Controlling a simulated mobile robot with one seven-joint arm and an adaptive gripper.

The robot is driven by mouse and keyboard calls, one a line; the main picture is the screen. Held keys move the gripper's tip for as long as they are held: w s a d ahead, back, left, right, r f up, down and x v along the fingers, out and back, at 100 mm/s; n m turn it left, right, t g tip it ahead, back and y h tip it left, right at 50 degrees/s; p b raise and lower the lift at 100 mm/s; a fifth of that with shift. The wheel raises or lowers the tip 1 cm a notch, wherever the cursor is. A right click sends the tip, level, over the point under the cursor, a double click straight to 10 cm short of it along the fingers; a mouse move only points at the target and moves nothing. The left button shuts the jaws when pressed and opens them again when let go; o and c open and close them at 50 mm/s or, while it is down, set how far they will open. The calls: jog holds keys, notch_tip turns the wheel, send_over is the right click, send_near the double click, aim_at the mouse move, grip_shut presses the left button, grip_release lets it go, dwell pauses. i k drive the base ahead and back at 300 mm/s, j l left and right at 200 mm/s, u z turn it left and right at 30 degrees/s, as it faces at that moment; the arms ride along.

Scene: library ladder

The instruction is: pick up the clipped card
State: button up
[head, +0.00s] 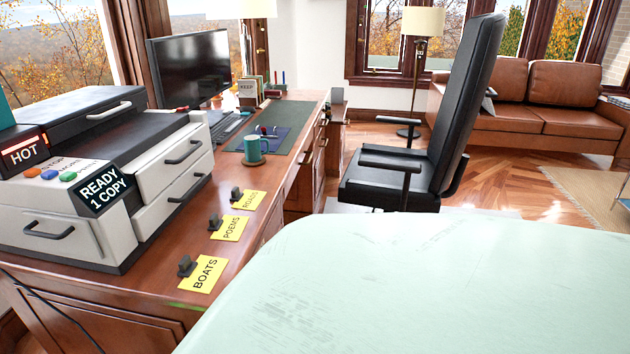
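Three yellow cards lie in a row along the front edge of the wooden desk. The nearest card, BOATS (206,275), has a dark clip (186,265) at its upper left. The POEMS card (231,229) lies behind it with a dark clip (215,222) at its left. The ROADS card (249,200) is farthest, also with a dark clip (236,194) at its left. All three look clipped from here. My gripper is not in view.
A printer (105,170) with HOT and READY 1 COPY signs stands left of the cards. A teal mug (252,150) stands beyond them on the desk (165,255). A black office chair (430,150) stands right of the desk. The lower right of the view is blocked.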

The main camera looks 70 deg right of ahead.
aim_at(246, 195)
jog(key=z, duration=1.75)
jog(key=u, duration=3)
jog(key=z, duration=3)
